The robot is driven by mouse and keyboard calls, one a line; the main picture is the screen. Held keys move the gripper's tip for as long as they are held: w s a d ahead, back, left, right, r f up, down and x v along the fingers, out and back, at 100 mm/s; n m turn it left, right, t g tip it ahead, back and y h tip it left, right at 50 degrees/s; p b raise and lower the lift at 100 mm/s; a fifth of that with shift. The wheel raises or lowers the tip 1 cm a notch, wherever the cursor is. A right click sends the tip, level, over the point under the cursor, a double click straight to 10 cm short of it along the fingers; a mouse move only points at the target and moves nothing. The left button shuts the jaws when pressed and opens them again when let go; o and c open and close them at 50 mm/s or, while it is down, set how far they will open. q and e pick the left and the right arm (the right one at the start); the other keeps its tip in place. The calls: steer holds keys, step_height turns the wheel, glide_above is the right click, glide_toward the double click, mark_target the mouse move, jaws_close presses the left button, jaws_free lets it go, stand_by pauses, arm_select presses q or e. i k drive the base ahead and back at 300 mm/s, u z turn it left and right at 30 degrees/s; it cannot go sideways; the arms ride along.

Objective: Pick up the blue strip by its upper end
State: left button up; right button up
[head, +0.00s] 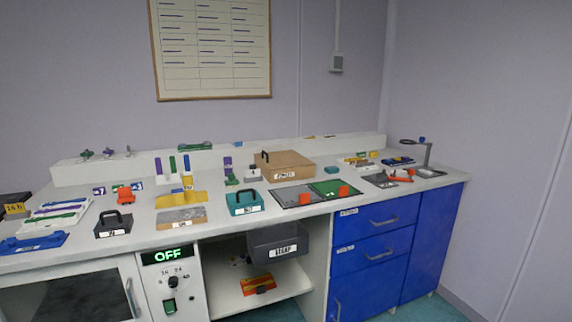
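Several thin coloured strips stand upright side by side at the back of the bench, left of centre: a purple one (158,165), a green one (172,164) and, on the right, a blue one (187,162). The blue strip's upper end is free; its lower end is partly hidden behind a yellow item (182,198). Flat coloured strips, one bluish, also lie on a white tray (35,226) at the far left. Neither of my grippers is in view.
A black-handled dark block (113,229) and a teal block (244,209) stand in front. An orange item (124,196) is to the left, a cardboard box (288,168) to the right.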

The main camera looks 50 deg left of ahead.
mark_target(187, 157)
steer(key=z, duration=0.5)
steer(key=k, duration=1.3)
steer(key=u, duration=1.55)
steer(key=i, duration=0.5)
steer(key=z, duration=0.05)
